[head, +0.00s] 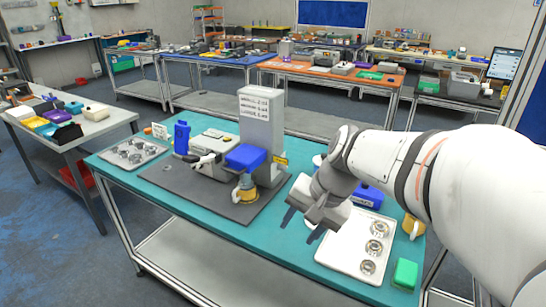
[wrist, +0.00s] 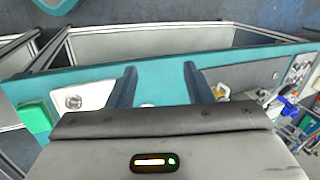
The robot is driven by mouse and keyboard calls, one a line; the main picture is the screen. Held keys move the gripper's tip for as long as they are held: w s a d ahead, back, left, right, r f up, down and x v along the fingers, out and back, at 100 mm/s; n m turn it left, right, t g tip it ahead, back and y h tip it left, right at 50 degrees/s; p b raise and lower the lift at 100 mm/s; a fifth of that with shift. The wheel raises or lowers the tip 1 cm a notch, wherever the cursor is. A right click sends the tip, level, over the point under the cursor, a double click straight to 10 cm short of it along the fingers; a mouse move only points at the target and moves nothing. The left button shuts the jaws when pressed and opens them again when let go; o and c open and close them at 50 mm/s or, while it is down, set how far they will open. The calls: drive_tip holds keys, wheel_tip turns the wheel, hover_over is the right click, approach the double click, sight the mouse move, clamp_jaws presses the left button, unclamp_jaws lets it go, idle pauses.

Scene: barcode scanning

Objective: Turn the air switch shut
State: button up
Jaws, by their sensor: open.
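A tall grey unit (head: 261,117) with rows of small white labels stands on a dark mat (head: 180,187) on the teal table (head: 200,235). A blue part (head: 246,157) and a yellow round part (head: 245,194) are in front of it. A low grey machine (head: 212,160) stands to its left. I cannot tell which part is the air switch. My gripper (head: 301,226) is open and empty, above the table to the right of the mat, apart from these things. In the wrist view, its two dark fingers (wrist: 160,82) are spread over bare teal table.
The table's front strip is clear.

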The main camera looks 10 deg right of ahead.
drive_tip(key=w+a+f+m+y+b, duration=0.1)
drive_tip(key=w+f+m+y+b, duration=0.15)
drive_tip(key=w, duration=0.35)
drive_tip(key=w+f+m+y+b, duration=0.1)
drive_tip(key=w+m+y, duration=0.1)
drive_tip(key=w+m, duration=0.3)
drive_tip(key=m+t+y+b, duration=0.65)
drive_tip(key=m+t, duration=0.25)
drive_tip(key=m, duration=0.3)
approach(286, 168)
drive_tip(key=w, duration=0.1)
drive_tip(key=x, duration=0.8)
drive_tip(key=shift+s+a, duration=0.1)
drive_tip(key=shift+s, duration=0.15)
drive_tip(key=c, duration=1)
drive_tip(key=shift+n, duration=0.25)
